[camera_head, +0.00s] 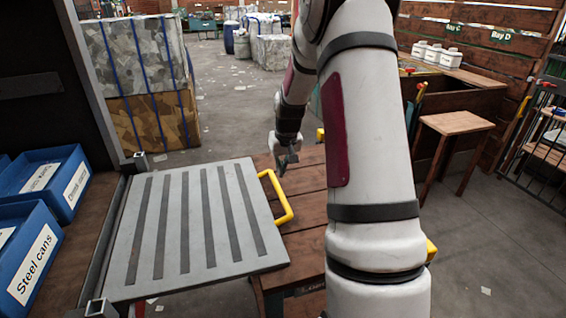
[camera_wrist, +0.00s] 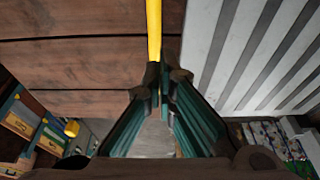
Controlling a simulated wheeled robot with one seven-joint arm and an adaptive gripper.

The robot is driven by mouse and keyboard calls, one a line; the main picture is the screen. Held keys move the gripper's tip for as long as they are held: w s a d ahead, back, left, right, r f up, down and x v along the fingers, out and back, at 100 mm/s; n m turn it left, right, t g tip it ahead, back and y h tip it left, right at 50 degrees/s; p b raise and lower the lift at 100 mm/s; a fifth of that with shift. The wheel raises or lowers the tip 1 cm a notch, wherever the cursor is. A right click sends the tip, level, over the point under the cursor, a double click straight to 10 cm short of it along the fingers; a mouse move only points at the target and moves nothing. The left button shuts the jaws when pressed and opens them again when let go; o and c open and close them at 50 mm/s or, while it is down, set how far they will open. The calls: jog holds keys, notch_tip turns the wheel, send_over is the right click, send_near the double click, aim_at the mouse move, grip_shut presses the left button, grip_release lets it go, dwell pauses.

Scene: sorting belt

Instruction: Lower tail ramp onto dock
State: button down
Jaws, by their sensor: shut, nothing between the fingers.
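The tail ramp (camera_head: 199,228) is a grey plate with dark strips, hinged at the left on the truck bed's edge. It lies out nearly flat, its free right edge over the wooden dock (camera_head: 305,180). I cannot tell whether it touches the planks. A yellow handle (camera_head: 284,205) sticks out from that edge. My gripper (camera_head: 287,163) is shut and empty near the handle's far end. In the wrist view, my gripper's fingertips (camera_wrist: 162,74) meet the end of the yellow handle bar (camera_wrist: 154,28) in the picture; contact is unclear. The ramp (camera_wrist: 262,50) is at the right there.
Blue bins (camera_head: 40,185), one labelled "Steel cans", stand on the truck bed at the left. Strapped bales (camera_head: 145,80) stand behind the ramp. A small wooden table (camera_head: 455,122) is at the right. My arm hides part of the dock. The floor at the right is mostly clear.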

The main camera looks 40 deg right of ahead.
jog(key=f, duration=0.3)
jog(key=d+f, duration=0.1)
jog(key=f, duration=0.2)
jog(key=s+d+f+b, duration=0.1)
jog(key=f, duration=0.2)
jog(key=shift+f, duration=0.35)
jog(key=shift+r, duration=0.55)
jog(key=d+v, duration=0.1)
jog(key=v, duration=1.1)
jog(key=shift+s+d+r, duration=0.25)
jog(key=shift+d+r, duration=0.1)
jog(key=shift+d, duration=0.3)
